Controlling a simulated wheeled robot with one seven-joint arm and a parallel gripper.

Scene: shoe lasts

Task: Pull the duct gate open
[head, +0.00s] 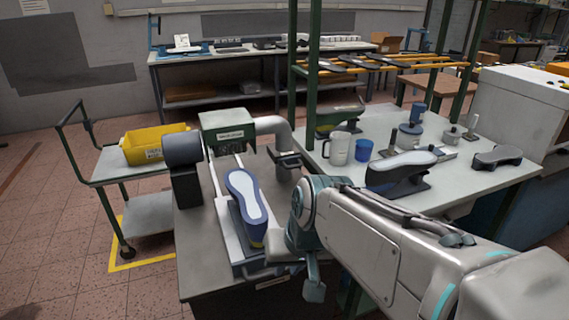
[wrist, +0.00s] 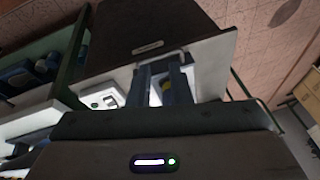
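The duct gate (head: 284,158) appears to be the dark flat plate with a handle set across the grey duct pipe, right of the green machine box. My gripper (head: 297,272) is well below and in front of it, near the front end of the machine's tray. In the wrist view, the two blue-grey fingers of my gripper (wrist: 160,88) stand apart, with a gap between them. The gate cannot be made out in the wrist view.
A blue shoe last with a pale sole (head: 246,198) lies on the machine tray, left of my gripper. On the right table (head: 350,190) stand a white jug (head: 340,148), a blue cup (head: 363,150) and another last (head: 398,170). A yellow bin (head: 155,145) sits on a cart at left.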

